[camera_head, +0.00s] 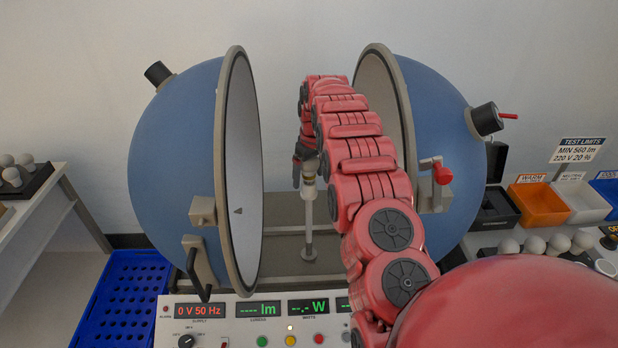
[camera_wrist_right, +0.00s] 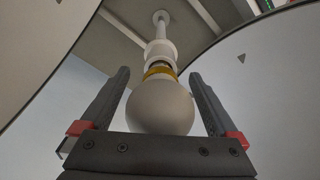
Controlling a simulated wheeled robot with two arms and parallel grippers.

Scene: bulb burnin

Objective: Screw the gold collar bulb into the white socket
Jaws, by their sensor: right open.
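The bulb (camera_wrist_right: 160,107) has a pale round globe and a gold collar (camera_wrist_right: 160,71). In the right wrist view it lines up with the white socket (camera_wrist_right: 160,50), its collar at the socket's mouth; I cannot tell how deep it sits. The socket also shows in the head view (camera_head: 309,192), on top of a thin upright post between the two sphere halves. My right gripper (camera_wrist_right: 159,73) is open, one finger on each side of the globe, with visible gaps. In the head view my right gripper (camera_head: 306,165) is above the socket and hides most of the globe. My left gripper is out of view.
Blue hemispheres stand open to the left (camera_head: 175,150) and right (camera_head: 440,130) of the post, close around my right arm. A control panel (camera_head: 270,335) is in front. A blue crate (camera_head: 120,300) is at left; orange bin (camera_head: 540,205) and several bulbs (camera_head: 534,245) are at right.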

